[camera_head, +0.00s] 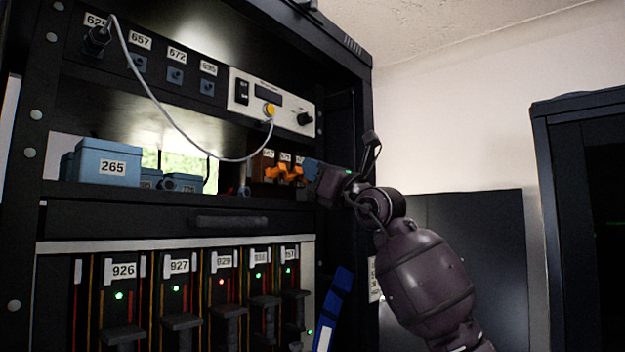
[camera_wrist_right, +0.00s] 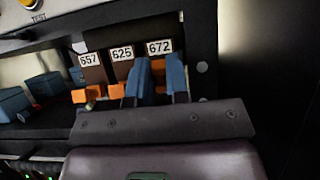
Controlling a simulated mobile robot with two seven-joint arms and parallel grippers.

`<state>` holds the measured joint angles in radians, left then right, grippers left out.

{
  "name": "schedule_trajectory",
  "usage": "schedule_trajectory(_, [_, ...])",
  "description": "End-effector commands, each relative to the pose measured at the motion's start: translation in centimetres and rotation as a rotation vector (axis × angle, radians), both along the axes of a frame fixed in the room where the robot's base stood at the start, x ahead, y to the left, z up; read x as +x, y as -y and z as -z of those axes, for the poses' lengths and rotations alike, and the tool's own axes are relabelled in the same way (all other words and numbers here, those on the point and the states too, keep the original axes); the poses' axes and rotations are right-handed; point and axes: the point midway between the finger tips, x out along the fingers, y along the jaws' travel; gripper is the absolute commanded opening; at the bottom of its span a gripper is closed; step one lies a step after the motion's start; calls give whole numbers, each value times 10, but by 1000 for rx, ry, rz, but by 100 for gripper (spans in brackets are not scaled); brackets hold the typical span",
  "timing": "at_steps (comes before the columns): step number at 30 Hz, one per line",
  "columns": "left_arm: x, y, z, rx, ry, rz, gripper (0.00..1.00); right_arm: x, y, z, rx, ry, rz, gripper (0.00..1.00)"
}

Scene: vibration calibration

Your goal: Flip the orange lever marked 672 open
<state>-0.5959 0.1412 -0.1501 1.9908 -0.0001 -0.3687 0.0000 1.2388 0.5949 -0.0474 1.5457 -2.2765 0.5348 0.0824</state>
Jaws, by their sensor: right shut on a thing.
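Three orange levers sit side by side on a dark brown block in the rack, under labels 657, 625 and 672 in the right wrist view. The lever marked 672 (camera_wrist_right: 160,89) is the rightmost; only a little of its orange shows between my blue fingertips. The 625 lever (camera_wrist_right: 116,91) is just left of the fingers, and the 657 lever (camera_wrist_right: 107,97) is further left. My right gripper (camera_wrist_right: 158,82) is shut on the 672 lever. In the head view my right gripper (camera_head: 309,169) reaches in from the right. My left gripper is not in view.
A blue box marked 265 (camera_head: 107,162) stands on the same shelf, to the left. A grey cable (camera_head: 170,112) hangs from the upper panel to a white test unit (camera_head: 271,100). Modules with handles (camera_head: 180,322) fill the rack below. The rack's right post is close to my gripper.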

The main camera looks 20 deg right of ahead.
Motion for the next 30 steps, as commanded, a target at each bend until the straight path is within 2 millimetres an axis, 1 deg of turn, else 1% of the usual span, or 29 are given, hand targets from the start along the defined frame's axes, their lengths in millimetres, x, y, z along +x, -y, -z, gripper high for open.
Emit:
schedule_trajectory(1, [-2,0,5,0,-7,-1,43,1,0,5,15,14,-2,0])
schedule_trajectory(8, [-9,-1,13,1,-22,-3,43,0,0,5,51,74,-1,0])
schedule_trajectory(23, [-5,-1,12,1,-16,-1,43,-1,1,4,60,90,0,0])
schedule_trajectory(24, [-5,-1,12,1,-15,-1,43,-1,1,4,60,90,0,22])
schedule_trajectory(25, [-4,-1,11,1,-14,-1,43,-1,1,4,60,90,0,26])
schedule_trajectory(30, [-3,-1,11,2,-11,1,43,-1,1,4,60,90,0,27])
